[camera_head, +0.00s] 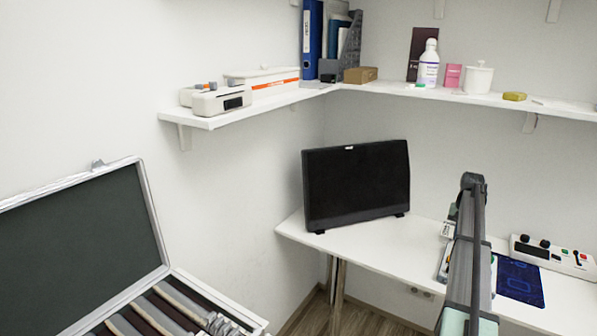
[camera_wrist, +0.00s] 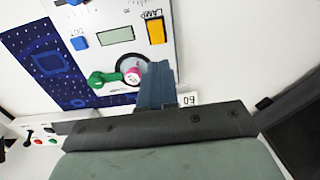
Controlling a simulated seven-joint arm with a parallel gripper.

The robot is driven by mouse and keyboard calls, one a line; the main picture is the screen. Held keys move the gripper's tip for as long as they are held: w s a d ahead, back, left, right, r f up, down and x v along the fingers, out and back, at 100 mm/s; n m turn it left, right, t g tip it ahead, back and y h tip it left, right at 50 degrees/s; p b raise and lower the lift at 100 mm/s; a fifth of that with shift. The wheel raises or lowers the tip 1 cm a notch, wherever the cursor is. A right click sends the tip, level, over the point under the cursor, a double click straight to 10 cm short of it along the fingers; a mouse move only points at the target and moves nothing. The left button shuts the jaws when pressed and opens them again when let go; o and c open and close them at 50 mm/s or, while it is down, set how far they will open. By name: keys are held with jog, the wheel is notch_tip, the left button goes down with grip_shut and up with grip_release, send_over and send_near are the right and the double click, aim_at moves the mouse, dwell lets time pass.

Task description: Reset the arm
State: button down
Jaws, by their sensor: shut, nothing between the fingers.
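My gripper (camera_wrist: 156,80) shows in the wrist view with its blue-grey fingers together and nothing between them. The fingertips are in front of a white control panel (camera_wrist: 165,18), close to a round dark dial with a pink-and-white part (camera_wrist: 133,75). I cannot tell whether they touch it. A green knob (camera_wrist: 103,79) is just left of the dial. The panel also has a yellow switch (camera_wrist: 156,31) marked LAMP, a small display (camera_wrist: 115,35) and a blue button (camera_wrist: 79,43). In the head view my arm rises over the right side of the desk and my fingertips cannot be made out.
The white desk (camera_head: 375,245) carries a black monitor (camera_head: 356,185), a blue patterned mat (camera_head: 519,281) and a white control box (camera_head: 553,257) with knobs. An open case (camera_head: 80,240) stands at lower left. Wall shelves (camera_head: 400,89) hold binders, bottles and boxes. The desk's front middle is clear.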

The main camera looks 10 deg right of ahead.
jog(key=w+a+f, duration=0.1)
jog(key=a+f, duration=0.1)
jog(key=a, duration=0.6)
jog(key=w+a+f+n+t+y, duration=0.1)
jog(key=a+f, duration=0.1)
jog(key=a, duration=0.6)
jog(key=w+a+f+n+t, duration=0.1)
jog(key=a+f, duration=0.1)
jog(key=a, duration=0.6)
jog(key=shift+w+a+y, duration=0.2)
jog(key=shift+a+y, duration=0.05)
jog(key=shift+y, duration=0.15)
jog(key=s+a+f+n+g, duration=0.1)
jog(key=s+a+f+g, duration=0.1)
jog(key=s+a+f, duration=0.75)
jog(key=s+a+f+n+g, duration=0.2)
jog(key=s+a+f, duration=0.3)
jog(key=a+f, duration=0.85)
jog(key=s+a+f+n+g, duration=0.1)
jog(key=s+a+f, duration=0.2)
jog(key=s, duration=0.9)
jog(key=s+a+f+n+g+h, duration=0.1)
jog(key=s+a+f, duration=0.3)
jog(key=s+f, duration=0.4)
jog(key=s+a+f+n+g, duration=0.2)
jog(key=s+f, duration=0.4)
jog(key=s, duration=1)
jog(key=shift+s+a+g+h, duration=0.15)
jog(key=shift+a+g+h, duration=0.25)
jog(key=shift+a, duration=0.4)
